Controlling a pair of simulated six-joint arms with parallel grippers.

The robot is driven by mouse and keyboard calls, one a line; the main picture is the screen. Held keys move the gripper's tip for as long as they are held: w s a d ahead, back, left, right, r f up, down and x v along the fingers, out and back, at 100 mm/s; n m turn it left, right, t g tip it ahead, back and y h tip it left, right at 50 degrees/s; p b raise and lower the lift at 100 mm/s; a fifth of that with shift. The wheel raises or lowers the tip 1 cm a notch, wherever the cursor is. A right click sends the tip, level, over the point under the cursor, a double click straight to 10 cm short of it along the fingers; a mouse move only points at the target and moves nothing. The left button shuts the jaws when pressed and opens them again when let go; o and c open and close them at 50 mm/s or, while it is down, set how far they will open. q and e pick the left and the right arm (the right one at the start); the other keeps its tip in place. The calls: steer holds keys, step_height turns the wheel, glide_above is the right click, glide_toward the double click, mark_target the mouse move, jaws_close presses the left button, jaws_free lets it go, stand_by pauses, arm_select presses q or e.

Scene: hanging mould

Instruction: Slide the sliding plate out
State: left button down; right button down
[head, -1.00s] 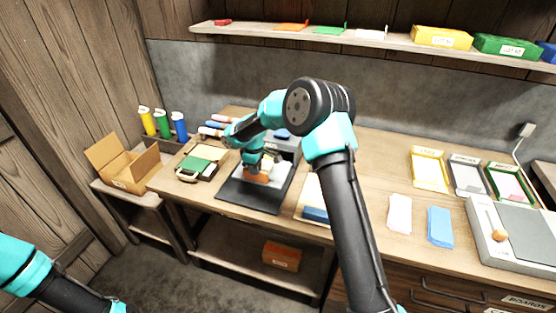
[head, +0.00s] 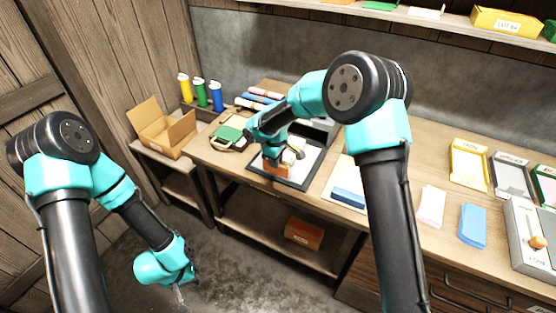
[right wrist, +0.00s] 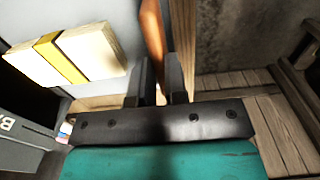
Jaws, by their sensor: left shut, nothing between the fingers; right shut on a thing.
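The light grey sliding plate (head: 309,163) lies inside a black frame (head: 298,187) on the bench in the head view. An orange-brown handle (head: 277,169) stands at its front left side. My right gripper (head: 271,155) is shut on this handle from above; the right wrist view shows the handle (right wrist: 153,40) between the fingers. A pale block with a yellow band (right wrist: 62,58) rests on the grey surface beside it. My left gripper (head: 181,296) hangs low in front of the bench, shut and empty, away from the plate.
A green-topped case (head: 229,131) and an open cardboard box (head: 165,130) stand left of the frame. A blue block (head: 348,197) on a white sheet lies to its right. An orange box (head: 303,233) is on the lower shelf. The floor before the bench is clear.

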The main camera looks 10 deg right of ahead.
steer(key=c, duration=1.1)
jaws_free()
steer(key=shift+s+a, duration=0.2)
steer(key=shift+c, duration=0.2)
step_height(320, 180, up, 17)
steer(key=shift+r, duration=0.2)
